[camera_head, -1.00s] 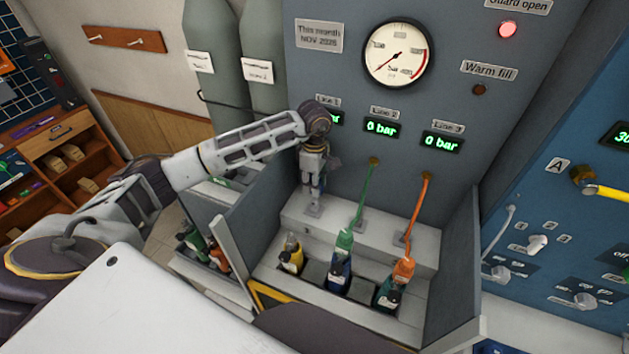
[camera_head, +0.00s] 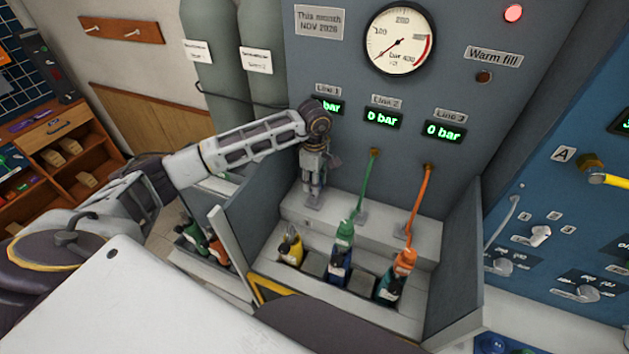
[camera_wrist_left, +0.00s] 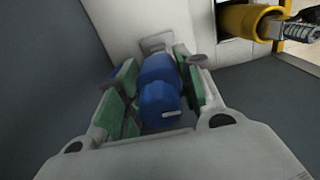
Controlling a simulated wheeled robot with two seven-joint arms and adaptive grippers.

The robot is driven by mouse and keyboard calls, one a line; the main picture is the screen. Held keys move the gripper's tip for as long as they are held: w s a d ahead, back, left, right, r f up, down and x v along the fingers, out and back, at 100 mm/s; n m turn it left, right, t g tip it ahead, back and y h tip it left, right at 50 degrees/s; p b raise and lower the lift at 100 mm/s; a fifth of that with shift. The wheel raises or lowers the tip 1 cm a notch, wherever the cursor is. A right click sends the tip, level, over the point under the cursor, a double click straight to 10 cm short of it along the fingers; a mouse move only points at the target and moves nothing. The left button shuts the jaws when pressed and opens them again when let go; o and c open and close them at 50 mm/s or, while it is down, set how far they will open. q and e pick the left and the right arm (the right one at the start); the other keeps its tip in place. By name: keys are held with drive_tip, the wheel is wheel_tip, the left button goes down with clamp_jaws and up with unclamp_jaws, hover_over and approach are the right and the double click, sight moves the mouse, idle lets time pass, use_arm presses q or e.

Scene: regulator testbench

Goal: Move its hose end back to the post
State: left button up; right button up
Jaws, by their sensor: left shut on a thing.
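My left gripper (camera_head: 315,188) points down over the left end of the grey ledge, in front of the panel below Line 1. In the left wrist view its green-padded fingers are shut on a blue hose end (camera_wrist_left: 160,95). A small grey post (camera_wrist_left: 157,43) shows just beyond the blue end; I cannot tell whether they touch. In the head view the gripper hides the hose end, and the foot of the post (camera_head: 313,204) shows below the fingers. The yellow bottle (camera_head: 290,247) stands in front with no hose on it. My right gripper is not in view.
A green hose (camera_head: 362,190) and an orange hose (camera_head: 418,205) run from the panel to the other two bottles, the blue one (camera_head: 338,266) and the teal one (camera_head: 390,287). Grey side walls (camera_head: 458,260) bound the bay. The gauge (camera_head: 400,39) reads near zero.

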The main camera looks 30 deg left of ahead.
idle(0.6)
use_arm(q)
drive_tip(key=shift+b, duration=0.4)
idle(0.6)
drive_tip(key=shift+f+b, duration=0.4)
drive_tip(key=shift+f, duration=0.05)
idle(0.5)
drive_tip(key=shift+f+b, duration=0.5)
drive_tip(key=shift+f, duration=0.1)
idle(0.6)
drive_tip(key=shift+f+b, duration=0.7)
drive_tip(key=shift+f, duration=0.15)
idle(0.9)
drive_tip(key=o, duration=1.3)
